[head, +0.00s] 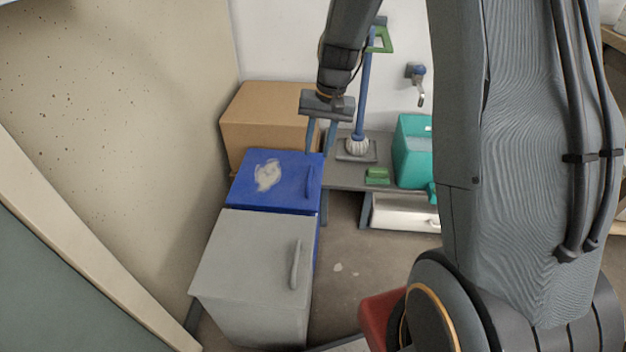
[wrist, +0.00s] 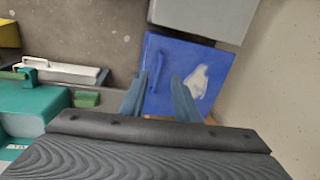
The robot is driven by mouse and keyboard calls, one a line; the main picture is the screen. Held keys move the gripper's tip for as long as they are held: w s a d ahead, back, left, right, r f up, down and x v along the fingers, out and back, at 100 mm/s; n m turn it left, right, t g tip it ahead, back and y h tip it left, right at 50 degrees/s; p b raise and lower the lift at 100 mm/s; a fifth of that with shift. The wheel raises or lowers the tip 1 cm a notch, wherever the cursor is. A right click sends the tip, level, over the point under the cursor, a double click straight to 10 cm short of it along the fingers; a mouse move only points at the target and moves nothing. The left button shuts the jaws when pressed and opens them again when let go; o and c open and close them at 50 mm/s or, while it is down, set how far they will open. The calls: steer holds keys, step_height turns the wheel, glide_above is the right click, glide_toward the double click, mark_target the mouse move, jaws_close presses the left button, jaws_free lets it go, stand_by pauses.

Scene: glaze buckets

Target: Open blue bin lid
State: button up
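The blue bin (head: 254,194) has a shut blue lid with a white-grey patch on top and a blue handle (head: 310,180) near its right edge. In the wrist view the lid (wrist: 178,97) lies beyond my fingers, with the handle (wrist: 157,73) showing as a thin bar to the left of the patch. My gripper (head: 320,153) is open, its two blue-grey fingers pointing down above the handle side of the lid. The fingers also show apart and empty in the wrist view (wrist: 158,98). Whether a fingertip touches the lid I cannot tell.
A grey bin (head: 250,260) with its own handle stands in front of the blue one. A cardboard box (head: 268,115) is behind it. To the right are a low grey bench (head: 345,178), a teal container (head: 411,150) and a brush with a blue handle (head: 361,100). A wall bounds the left.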

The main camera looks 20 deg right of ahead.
steer(key=b, duration=0.2)
glide_toward(310, 174)
steer(key=shift+m, duration=0.4)
steer(key=f, duration=0.5)
steer(key=a+f+b, duration=0.1)
steer(key=f, duration=0.1)
steer(key=shift+f, duration=0.3)
jaws_close()
